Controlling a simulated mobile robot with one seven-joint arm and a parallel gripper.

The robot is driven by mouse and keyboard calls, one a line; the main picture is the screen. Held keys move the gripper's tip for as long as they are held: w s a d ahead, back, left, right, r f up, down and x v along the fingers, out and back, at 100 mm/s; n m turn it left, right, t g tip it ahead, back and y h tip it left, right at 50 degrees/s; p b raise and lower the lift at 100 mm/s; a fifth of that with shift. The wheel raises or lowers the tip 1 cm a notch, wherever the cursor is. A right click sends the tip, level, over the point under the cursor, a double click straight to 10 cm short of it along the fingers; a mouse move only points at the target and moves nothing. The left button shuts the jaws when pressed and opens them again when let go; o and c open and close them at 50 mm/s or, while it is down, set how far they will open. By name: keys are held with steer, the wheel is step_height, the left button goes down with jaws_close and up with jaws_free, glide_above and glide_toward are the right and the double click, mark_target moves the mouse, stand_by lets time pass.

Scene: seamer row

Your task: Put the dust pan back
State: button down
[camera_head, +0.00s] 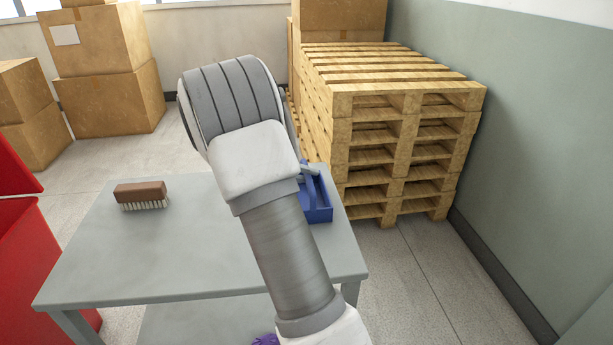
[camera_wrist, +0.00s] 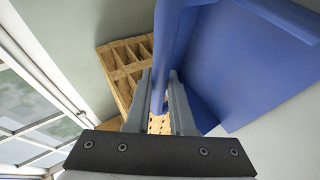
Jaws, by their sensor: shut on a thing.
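The blue dust pan (camera_head: 319,206) shows at the right end of the grey table (camera_head: 180,255), partly hidden behind my arm. I cannot tell whether it touches the table top. In the wrist view the dust pan (camera_wrist: 250,65) fills the upper right, with its bar-like handle running down between my fingers. My gripper (camera_wrist: 160,95) is shut on this handle. In the head view my arm hides most of the gripper.
A brown brush (camera_head: 141,194) with pale bristles lies on the table's left part. A red container (camera_head: 38,265) stands at the left. Stacked wooden pallets (camera_head: 395,130) stand behind the table at right, near the wall. Cardboard boxes (camera_head: 105,65) stand at the back left.

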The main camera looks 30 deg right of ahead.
steer(key=shift+f, duration=0.15)
steer(key=c, duration=0.8)
jaws_free()
steer(key=shift+r, duration=0.35)
steer(key=p+v, duration=0.3)
steer(key=v, duration=0.9)
steer(key=s+a+r+n+t+y, duration=0.1)
steer(key=s+a+y, duration=0.3)
steer(key=s, duration=0.5)
steer(key=s+a+r+n+t+y, duration=0.1)
steer(key=s+a+r+t+y, duration=0.1)
steer(key=s+a+r+y, duration=0.2)
steer(key=s+a+r+t+y, duration=0.2)
steer(key=s+a, duration=0.6)
steer(key=s, duration=0.6)
steer(key=shift+s+a+r+n+t+y, duration=0.2)
steer(key=shift+a+n+t+y, duration=0.15)
steer(key=shift+y, duration=0.55)
